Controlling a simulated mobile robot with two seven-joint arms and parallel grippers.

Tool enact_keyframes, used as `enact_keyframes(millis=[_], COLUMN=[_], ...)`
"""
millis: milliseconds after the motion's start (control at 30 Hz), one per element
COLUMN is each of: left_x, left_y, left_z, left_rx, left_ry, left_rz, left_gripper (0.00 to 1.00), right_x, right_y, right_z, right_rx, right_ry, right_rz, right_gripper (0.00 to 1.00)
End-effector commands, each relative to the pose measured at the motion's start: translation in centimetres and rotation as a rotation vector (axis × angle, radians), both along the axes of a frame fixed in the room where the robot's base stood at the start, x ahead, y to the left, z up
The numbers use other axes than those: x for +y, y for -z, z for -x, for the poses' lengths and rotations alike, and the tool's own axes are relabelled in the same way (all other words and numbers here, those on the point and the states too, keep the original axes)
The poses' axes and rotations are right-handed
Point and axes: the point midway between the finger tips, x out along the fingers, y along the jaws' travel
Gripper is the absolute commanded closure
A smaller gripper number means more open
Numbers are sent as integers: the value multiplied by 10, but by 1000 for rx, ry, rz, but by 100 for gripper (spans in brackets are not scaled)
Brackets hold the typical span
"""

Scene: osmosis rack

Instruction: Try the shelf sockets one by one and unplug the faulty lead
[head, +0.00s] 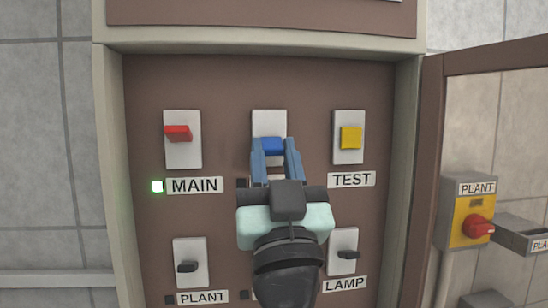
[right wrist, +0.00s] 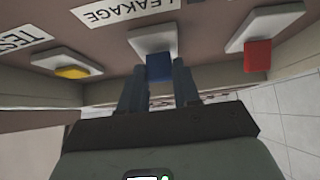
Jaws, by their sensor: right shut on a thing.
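A brown switch panel in a pale frame (head: 384,170) fills the head view. My right gripper (head: 273,152) is shut on a blue switch (head: 272,144) on the top middle white plate (head: 268,118). The right wrist view shows the blue switch (right wrist: 159,68) between the fingers, by a LEAKAGE label (right wrist: 126,14). A red MAIN switch (head: 178,132) is at top left, with a lit green lamp (head: 158,186) below it. A yellow TEST button (head: 351,138) is at top right. My arm hides the bottom middle. No shelf sockets or leads show. My left gripper is not in view.
Black toggles labelled PLANT (head: 187,267) and LAMP (head: 348,254) sit on the lower row. An open door (head: 424,170) with a brown edge stands at right. Beyond it is a yellow PLANT box (head: 460,224) with a red knob (head: 478,226). Tiled wall lies at left.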

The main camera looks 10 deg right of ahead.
Motion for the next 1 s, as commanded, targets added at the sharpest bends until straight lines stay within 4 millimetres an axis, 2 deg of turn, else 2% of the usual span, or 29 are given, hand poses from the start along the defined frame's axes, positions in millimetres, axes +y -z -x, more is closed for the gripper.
enact_keyframes(millis=[267,600,1000], left_x=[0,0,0], left_y=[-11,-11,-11], left_z=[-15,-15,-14], left_rx=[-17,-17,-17], left_ry=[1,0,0], left_rz=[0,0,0], left_gripper=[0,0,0], right_x=[0,0,0], right_y=[-11,-20,-25], right_z=[3,5,5], right_rx=[172,407,546], right_ry=[-3,-2,0], right_rz=[-3,-5,-1], right_gripper=[99,99,99])
